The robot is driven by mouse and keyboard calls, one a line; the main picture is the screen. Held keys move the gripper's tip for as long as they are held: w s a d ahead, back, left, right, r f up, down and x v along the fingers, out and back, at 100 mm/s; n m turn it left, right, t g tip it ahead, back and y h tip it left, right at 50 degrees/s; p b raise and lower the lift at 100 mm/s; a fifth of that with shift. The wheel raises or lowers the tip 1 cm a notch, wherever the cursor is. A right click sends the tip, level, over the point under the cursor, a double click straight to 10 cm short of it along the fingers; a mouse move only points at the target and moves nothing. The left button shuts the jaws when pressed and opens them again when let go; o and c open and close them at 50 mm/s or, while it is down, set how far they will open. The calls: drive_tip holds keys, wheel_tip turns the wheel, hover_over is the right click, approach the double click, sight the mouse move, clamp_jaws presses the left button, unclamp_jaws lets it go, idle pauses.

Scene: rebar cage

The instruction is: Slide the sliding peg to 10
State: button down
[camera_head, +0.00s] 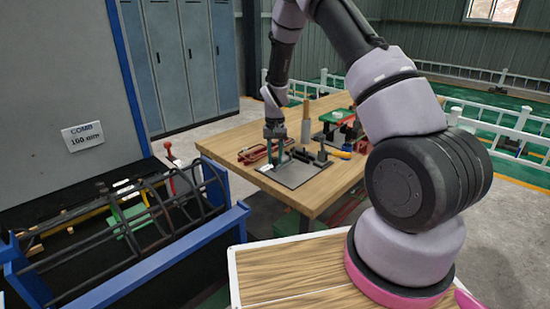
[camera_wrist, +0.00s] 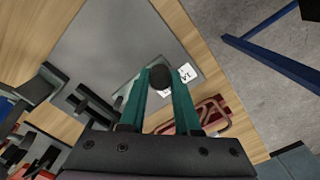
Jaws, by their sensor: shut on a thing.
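My gripper (camera_head: 275,152) is low over the grey plate (camera_head: 296,174) on the wooden table. In the wrist view its two green fingers (camera_wrist: 160,88) are shut on a dark round-topped peg (camera_wrist: 159,75), which I take to be the sliding peg. The grey plate (camera_wrist: 120,45) extends beyond the fingertips. White labels with dark marks (camera_wrist: 187,73) lie just right of the peg; I cannot read a number 10 on them. The peg's lower end and any slot or scale under it are hidden by the fingers.
A red-handled tool (camera_head: 258,151) lies left of the plate; an upright dark fixture (camera_head: 321,150) and a tan post (camera_head: 306,124) stand to the right. A green-topped item (camera_head: 337,116) is farther back. A rebar cage in a blue frame (camera_head: 175,262) stands left of the table.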

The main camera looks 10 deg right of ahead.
sight(280, 166)
drive_tip(key=shift+w+d, duration=0.1)
drive_tip(key=shift+w+d, duration=0.65)
drive_tip(key=shift+d, duration=0.35)
drive_tip(key=c, duration=0.6)
unclamp_jaws()
wheel_tip(280, 166, up, 11)
drive_tip(key=shift+f, duration=0.1)
